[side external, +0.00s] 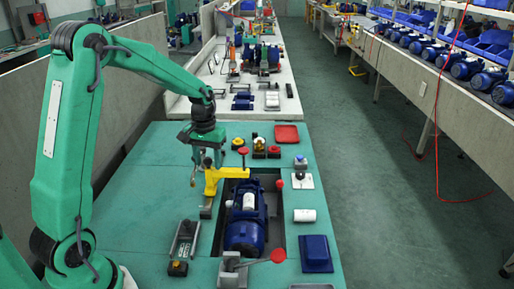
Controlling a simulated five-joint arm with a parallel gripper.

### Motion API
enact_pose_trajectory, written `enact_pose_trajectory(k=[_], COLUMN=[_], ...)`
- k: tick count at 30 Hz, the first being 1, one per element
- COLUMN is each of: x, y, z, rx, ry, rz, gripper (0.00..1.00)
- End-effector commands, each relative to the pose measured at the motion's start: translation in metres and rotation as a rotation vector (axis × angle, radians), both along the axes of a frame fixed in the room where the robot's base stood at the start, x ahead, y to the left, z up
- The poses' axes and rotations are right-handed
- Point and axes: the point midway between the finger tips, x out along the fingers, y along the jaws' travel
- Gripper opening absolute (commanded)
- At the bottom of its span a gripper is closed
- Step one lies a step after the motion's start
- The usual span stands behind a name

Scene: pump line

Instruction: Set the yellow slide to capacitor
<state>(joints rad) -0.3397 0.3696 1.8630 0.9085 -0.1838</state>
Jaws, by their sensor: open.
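The yellow slide (226,175) looks like a bracket-shaped piece at the left rear edge of the recess in the green bench. Its arm reaches right toward the recess, and a red knob (243,151) shows above it. My gripper (201,174) points down just left of and behind the slide, open with nothing between its fingers. Whether a finger touches the slide cannot be told. A blue motor (244,234) lies in the recess with a white cylinder (249,202) on top. Another white cylinder (304,215) lies right of the recess. No capacitor label is readable.
A grey clamp with a red-knobbed lever (278,256) stands at the front of the recess. A red tray (287,134) sits behind. The bench's left part (130,215) is clear.

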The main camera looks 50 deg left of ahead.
Motion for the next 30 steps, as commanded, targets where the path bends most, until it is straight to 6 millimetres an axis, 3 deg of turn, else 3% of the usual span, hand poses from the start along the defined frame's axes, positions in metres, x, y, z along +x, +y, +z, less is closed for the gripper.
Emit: enact_pose_trajectory(k=[8, 15, 23, 30], x=[0.0, 0.0, -0.003, -0.022], y=[0.0, 0.0, -0.003, -0.023], z=[-0.001, -0.001, 0.0, 0.001], rx=[0.0, 0.0, 0.0, 0.0], ry=[0.0, 0.0, 0.0, 0.0], rz=[0.0, 0.0, -0.001, -0.002], gripper=[0.46, 0.0, 0.0, 0.0])
